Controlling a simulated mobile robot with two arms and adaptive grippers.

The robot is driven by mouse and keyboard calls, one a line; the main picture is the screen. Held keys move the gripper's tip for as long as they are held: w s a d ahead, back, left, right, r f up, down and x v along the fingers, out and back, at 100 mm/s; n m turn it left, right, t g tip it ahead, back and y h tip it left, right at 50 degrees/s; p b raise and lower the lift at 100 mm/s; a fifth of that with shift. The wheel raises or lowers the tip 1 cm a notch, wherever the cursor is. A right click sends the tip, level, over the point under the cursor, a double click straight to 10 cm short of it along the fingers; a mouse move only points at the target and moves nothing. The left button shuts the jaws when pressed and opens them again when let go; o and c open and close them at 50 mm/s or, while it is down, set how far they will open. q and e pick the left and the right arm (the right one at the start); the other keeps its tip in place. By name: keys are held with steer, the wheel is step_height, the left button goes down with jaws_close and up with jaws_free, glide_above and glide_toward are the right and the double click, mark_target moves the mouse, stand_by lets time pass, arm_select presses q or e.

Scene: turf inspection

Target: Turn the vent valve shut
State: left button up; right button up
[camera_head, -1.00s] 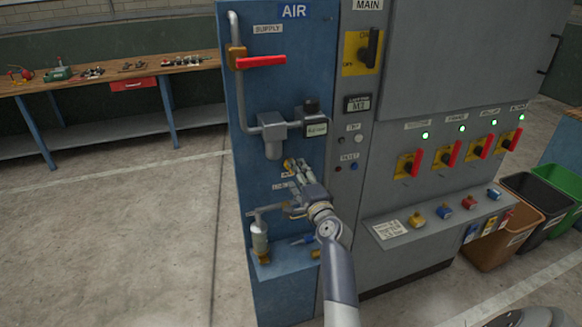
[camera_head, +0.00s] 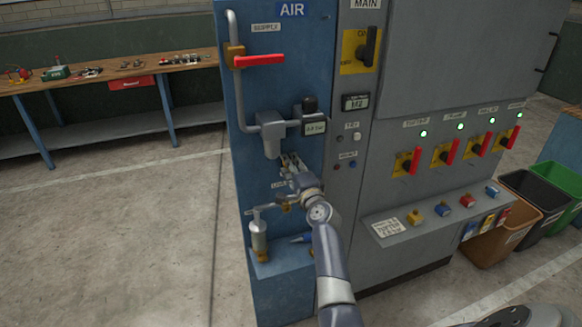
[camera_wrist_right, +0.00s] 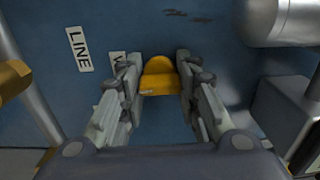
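The vent valve shows in the right wrist view as a yellow knob (camera_wrist_right: 160,75) on the blue panel, beside a partly covered label starting with V. My right gripper (camera_wrist_right: 159,72) is open, with one finger on each side of the knob. Narrow gaps seem to remain; contact is hard to tell. In the head view my right gripper (camera_head: 290,160) is at the blue air panel (camera_head: 235,190), below the grey regulator (camera_head: 271,135), and hides the knob. My left gripper is not in view.
A red supply lever (camera_head: 262,61) sits higher on the panel. A pipe with a grey cylinder (camera_head: 258,236) is lower left of my gripper. Switches with red handles (camera_head: 415,161) and a button shelf (camera_head: 400,228) are to the right. A workbench (camera_head: 110,78) stands at left.

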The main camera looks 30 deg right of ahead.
stand_by(0.3)
steer(key=shift+n, duration=0.4)
steer(key=n, duration=0.7)
steer(key=n+p, duration=0.1)
steer(key=n, duration=0.4)
steer(key=shift+n, duration=0.4)
steer(key=n, duration=0.4)
steer(key=shift+f, duration=0.1)
steer(key=shift+n, duration=0.4)
steer(key=o, duration=1.1)
